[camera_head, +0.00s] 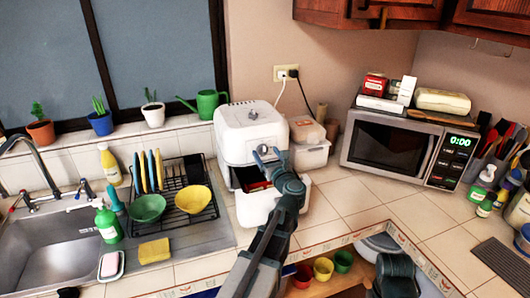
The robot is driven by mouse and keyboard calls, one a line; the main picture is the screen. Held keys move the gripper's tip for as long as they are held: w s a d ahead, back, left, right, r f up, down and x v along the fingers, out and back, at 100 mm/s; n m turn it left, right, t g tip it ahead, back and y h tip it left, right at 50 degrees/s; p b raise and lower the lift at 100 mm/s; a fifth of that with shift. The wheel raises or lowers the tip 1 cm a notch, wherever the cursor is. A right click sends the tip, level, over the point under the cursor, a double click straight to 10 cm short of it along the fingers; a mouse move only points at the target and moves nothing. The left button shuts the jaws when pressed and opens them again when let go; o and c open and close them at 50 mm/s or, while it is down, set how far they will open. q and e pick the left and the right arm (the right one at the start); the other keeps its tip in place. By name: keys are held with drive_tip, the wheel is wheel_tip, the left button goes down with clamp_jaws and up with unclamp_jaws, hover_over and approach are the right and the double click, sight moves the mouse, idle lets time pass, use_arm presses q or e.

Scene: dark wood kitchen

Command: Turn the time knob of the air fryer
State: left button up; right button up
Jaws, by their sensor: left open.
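The white air fryer (236,133) stands on the counter near the middle of the head view. A small round dial (253,114) shows on its sloped top; I cannot tell whether it is the time knob. The white drawer (254,209) is pulled out at the front, with something reddish partly visible inside. My left gripper (267,155) is open in front of the fryer's front face, above the drawer and lower than the dial. Its fingers point toward the fryer, and it hides part of the front. I cannot tell whether it touches.
Lidded plastic containers (311,153) sit close to the fryer's right, with a microwave (396,148) beyond. A black dish rack (177,202) with bowls stands to the left. Cords hang from the wall outlet (286,73). Free tiles (345,197) lie right of the drawer.

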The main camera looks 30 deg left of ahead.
use_arm(q)
drive_tip(key=shift+x, duration=0.9)
clamp_jaws()
